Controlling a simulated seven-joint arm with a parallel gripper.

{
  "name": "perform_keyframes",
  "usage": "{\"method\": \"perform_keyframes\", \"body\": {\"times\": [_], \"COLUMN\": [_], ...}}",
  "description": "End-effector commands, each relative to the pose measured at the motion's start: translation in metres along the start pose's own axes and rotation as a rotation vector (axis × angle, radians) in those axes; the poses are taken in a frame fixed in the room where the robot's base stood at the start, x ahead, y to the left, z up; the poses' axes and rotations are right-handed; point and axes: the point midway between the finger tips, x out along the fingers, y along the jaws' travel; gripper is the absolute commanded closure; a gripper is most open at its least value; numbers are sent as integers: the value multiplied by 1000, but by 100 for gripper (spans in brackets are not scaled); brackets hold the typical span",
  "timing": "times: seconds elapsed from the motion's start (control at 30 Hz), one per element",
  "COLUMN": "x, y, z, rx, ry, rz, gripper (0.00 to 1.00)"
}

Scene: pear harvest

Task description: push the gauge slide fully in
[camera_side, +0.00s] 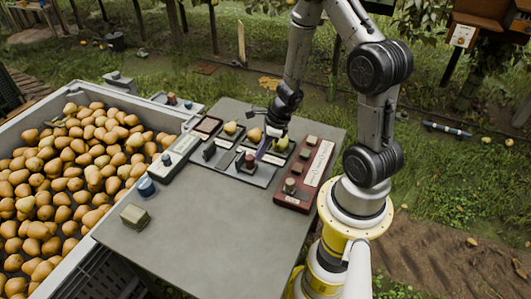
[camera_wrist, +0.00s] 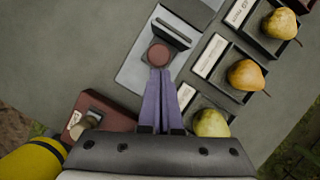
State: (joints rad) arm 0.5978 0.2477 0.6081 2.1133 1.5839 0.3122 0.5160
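The gauge is a grey plate (camera_side: 262,177) on the table, with a round reddish knob (camera_side: 249,157) on its slide. In the wrist view, the knob (camera_wrist: 158,53) stands on the pale plate (camera_wrist: 135,73), beside a dark raised bar (camera_wrist: 172,32). My gripper (camera_wrist: 159,72) has its two purple fingers side by side with nothing seen between them. The fingertips are right beside the knob; I cannot tell whether they touch it. In the side view my gripper (camera_side: 262,152) points down over the gauge. The fingers hide part of the slide.
Three small trays with pears, one of them a yellow-brown pear (camera_wrist: 246,75), line the far side of the gauge. A dark red box (camera_side: 318,165) stands to the right. A pear-filled crate (camera_side: 60,280) is at left.

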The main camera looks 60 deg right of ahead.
Motion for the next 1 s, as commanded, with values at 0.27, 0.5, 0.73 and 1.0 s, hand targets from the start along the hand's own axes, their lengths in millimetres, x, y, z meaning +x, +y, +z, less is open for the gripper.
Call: {"method": "perform_keyframes", "body": {"times": [0.27, 0.5, 0.73, 1.0], "x": [10, 10, 7, -8], "y": [-15, -15, -16, -15], "z": [28, 30, 26, -13], "rx": [-2, -3, -1, 5], "ry": [-4, -8, -10, -2], "rz": [0, 0, -2, -3], "gripper": [100, 100, 100, 100]}}
